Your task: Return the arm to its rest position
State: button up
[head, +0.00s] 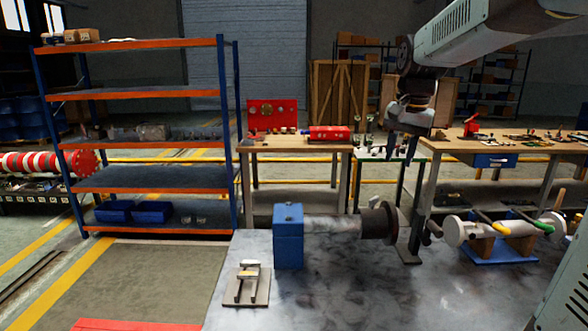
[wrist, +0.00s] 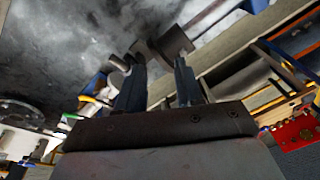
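My arm (head: 480,45) reaches in from the upper right of the head view, bent at a joint near its far end. My gripper (head: 408,130) hangs below that joint, above the far edge of the grey table (head: 330,295). In the wrist view, the two dark fingers of my gripper (wrist: 158,75) stand apart with nothing held between them. A dark grey part on the table (wrist: 165,42) shows beyond the fingertips. The head view does not clearly show the fingertips against the dark background.
On the grey table stand a blue block (head: 288,240) with a horizontal cylinder and dark flange (head: 379,223), a small plate with a metal fitting (head: 247,284), and a roller on a blue stand (head: 500,251). Behind are a shelf rack (head: 145,190) and a wooden bench (head: 295,145).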

aim_at(374, 197)
jog(key=s+f+n+t, duration=0.1)
jog(key=s+f+n, duration=0.2)
jog(key=s, duration=0.8)
jog(key=s+f+n+t, duration=0.2)
jog(key=s+f+n, duration=0.1)
jog(key=s, duration=0.7)
jog(key=shift+s+a+t, duration=0.3)
jog(key=shift+s+a, duration=0.05)
jog(key=shift+a, duration=0.1)
jog(key=shift+o, duration=0.2)
